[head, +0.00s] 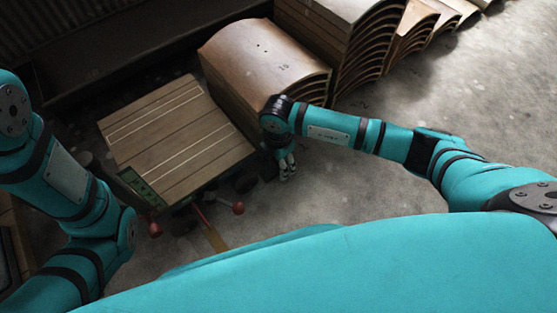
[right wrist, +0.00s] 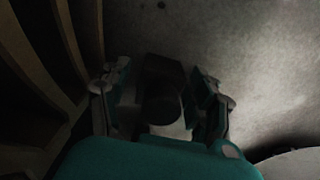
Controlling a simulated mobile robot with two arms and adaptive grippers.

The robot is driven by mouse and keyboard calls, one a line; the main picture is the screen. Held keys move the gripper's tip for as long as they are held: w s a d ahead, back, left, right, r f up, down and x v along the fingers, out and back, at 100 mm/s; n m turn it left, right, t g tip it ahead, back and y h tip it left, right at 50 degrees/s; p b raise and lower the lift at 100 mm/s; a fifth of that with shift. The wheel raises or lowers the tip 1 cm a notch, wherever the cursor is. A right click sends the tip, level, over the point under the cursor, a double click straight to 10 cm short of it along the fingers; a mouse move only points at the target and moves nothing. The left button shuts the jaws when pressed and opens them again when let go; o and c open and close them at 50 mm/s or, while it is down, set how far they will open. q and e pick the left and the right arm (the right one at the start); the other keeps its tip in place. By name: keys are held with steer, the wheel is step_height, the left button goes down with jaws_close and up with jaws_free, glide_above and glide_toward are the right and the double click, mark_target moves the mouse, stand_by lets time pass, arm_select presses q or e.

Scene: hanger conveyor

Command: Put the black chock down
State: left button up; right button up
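My right gripper (head: 288,172) points down close to the floor, beside the right edge of a low wooden platform (head: 175,137). In the right wrist view its two fingers (right wrist: 162,98) stand apart. In the head view a dark shape (head: 268,169) sits just left of the gripper. My left gripper is out of view.
A stack of curved wooden panels (head: 262,62) stands behind the right gripper, with more stacks (head: 345,45) farther right. Red-knobbed levers (head: 238,208) stick out at the platform's front. The concrete floor (head: 400,105) to the right is clear.

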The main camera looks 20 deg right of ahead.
steer(key=shift+r, duration=0.1)
steer(key=shift+r+p, duration=0.3)
steer(key=shift+r, duration=0.05)
step_height(320, 180, up, 11)
steer(key=p, duration=0.7)
steer(key=shift+f, duration=0.2)
steer(key=shift+r+p, duration=0.45)
steer(key=shift+p, duration=0.05)
